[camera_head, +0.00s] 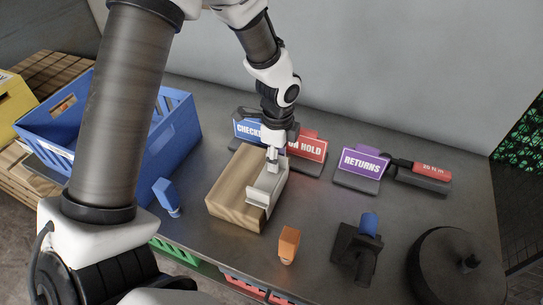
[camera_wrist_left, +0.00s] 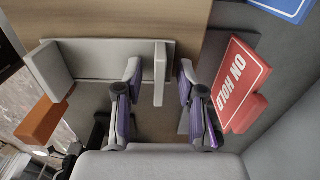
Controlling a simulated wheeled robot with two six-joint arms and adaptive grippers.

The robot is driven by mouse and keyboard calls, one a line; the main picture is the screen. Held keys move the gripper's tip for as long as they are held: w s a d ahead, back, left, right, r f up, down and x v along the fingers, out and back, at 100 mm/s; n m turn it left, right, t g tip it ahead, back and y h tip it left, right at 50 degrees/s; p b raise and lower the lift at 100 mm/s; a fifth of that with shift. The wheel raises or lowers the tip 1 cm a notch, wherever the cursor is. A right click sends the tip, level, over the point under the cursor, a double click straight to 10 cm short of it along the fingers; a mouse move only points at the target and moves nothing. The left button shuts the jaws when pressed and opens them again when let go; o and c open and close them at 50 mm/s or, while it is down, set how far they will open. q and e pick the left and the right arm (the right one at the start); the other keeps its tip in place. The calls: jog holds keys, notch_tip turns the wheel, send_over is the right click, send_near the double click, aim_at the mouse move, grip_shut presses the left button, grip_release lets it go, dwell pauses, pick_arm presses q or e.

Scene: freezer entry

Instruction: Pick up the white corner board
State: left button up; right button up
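The white corner board (camera_head: 262,196) stands against the side of a wooden block (camera_head: 232,196) on the dark table in the head view. In the wrist view the corner board (camera_wrist_left: 100,58) shows as a pale strip with an upright plate at each end. My left gripper (camera_head: 272,160) points down at the board's far end. In the wrist view its fingers (camera_wrist_left: 157,82) are spread, one on each side of the right-hand end plate, with gaps on both sides. The fingers hide a little of the board. My right gripper is not in view.
A red ON HOLD sign (camera_head: 308,148) stands close by, also near the right finger in the wrist view (camera_wrist_left: 240,82). A purple RETURNS sign (camera_head: 361,164) is farther right. An orange block (camera_head: 288,243) is in front, a blue crate (camera_head: 178,140) left.

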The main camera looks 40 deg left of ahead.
pick_arm(q)
jog(key=shift+s, duration=0.1)
grip_shut()
jog(key=shift+d, duration=0.1)
